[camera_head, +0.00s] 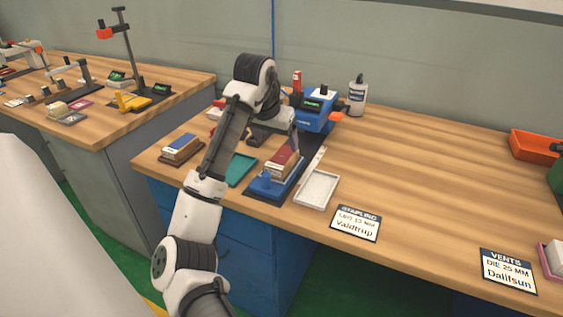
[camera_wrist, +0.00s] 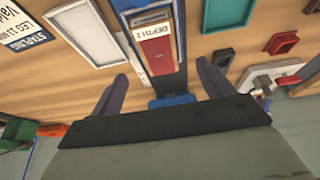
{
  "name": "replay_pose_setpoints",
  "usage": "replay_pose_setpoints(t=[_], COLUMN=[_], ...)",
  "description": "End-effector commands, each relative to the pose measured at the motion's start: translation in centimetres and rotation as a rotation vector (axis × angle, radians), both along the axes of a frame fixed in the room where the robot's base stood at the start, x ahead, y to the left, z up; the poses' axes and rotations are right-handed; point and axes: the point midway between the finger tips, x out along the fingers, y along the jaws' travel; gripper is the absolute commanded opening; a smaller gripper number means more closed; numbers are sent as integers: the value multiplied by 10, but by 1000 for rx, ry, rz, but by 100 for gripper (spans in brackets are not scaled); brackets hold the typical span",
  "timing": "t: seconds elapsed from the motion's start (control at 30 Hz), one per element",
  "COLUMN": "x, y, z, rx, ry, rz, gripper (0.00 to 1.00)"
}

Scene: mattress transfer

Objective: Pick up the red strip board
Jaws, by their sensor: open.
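The red strip board (camera_head: 285,158) lies on top of a tan block on the blue fixture (camera_head: 263,189) near the front edge of the bench. In the wrist view the red strip board (camera_wrist: 157,56) shows between my finger lines, with a white label reading "DEPTH 2" along one side. My gripper (camera_wrist: 162,72) is open and empty, one finger on each side of the board in that view. In the head view my gripper (camera_head: 257,138) is just behind and left of the board, partly hidden by my arm. I cannot tell its exact height above the board.
A white tray (camera_head: 317,189) lies right of the fixture and a teal tray (camera_head: 241,169) left of it. A blue-topped stack (camera_head: 181,146) stands further left. A blue machine (camera_head: 315,112) and a white bottle (camera_head: 357,96) stand behind.

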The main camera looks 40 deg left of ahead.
Motion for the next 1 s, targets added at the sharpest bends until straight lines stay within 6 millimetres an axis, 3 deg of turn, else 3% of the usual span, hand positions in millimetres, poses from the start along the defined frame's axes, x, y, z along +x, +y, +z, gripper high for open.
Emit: replay_pose_setpoints(t=[0.37,0.6,0.9,1.0], x=[13,25,27,27], y=[3,3,4,4], z=[-34,-67,-73,-73], rx=[1,1,2,2], ry=[-1,-2,-3,-3], rz=[0,0,-1,-1], gripper=[80,80,80,68])
